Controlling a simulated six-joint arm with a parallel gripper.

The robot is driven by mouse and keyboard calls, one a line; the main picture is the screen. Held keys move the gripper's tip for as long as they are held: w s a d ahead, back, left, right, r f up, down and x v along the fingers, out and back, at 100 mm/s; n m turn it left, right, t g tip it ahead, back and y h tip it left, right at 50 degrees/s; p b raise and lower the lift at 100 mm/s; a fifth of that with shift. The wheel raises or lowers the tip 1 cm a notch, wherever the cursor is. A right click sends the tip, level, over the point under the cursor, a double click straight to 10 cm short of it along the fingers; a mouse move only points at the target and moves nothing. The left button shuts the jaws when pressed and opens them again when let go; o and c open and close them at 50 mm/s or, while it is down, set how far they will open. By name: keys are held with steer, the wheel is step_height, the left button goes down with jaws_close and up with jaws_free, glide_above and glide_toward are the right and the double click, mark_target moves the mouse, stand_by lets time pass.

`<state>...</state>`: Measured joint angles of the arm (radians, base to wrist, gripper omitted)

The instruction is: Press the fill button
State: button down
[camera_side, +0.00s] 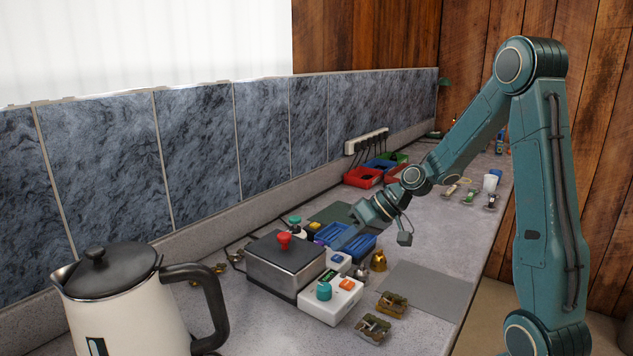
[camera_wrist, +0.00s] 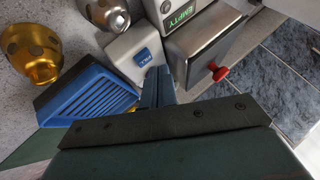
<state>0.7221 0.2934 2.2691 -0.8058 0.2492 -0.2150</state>
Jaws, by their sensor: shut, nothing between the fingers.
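The fill button (camera_wrist: 142,57) is a small blue square marked FILL on a white box (camera_wrist: 125,50). In the side view, a small blue button (camera_side: 337,259) shows on a white box just right of the steel box. My gripper (camera_wrist: 158,72) is shut and empty, with its fingertips beside the fill button in the wrist view. In the side view my gripper (camera_side: 345,240) points down and left, above the blue button's box. A gap seems to remain between the fingertips and the button; its exact size cannot be told.
A steel box with a red knob (camera_wrist: 219,73) stands beside the white box, next to an EMPTY label (camera_wrist: 180,13). A kettle (camera_side: 120,305) stands in front.

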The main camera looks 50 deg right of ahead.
mark_target(343, 258)
steer(key=shift+f, duration=0.25)
stand_by(0.4)
steer(key=shift+f, duration=0.25)
steer(key=shift+f, duration=0.2)
stand_by(0.8)
steer(key=shift+r, duration=0.7)
steer(key=shift+r, duration=0.1)
steer(key=shift+r, duration=2.9)
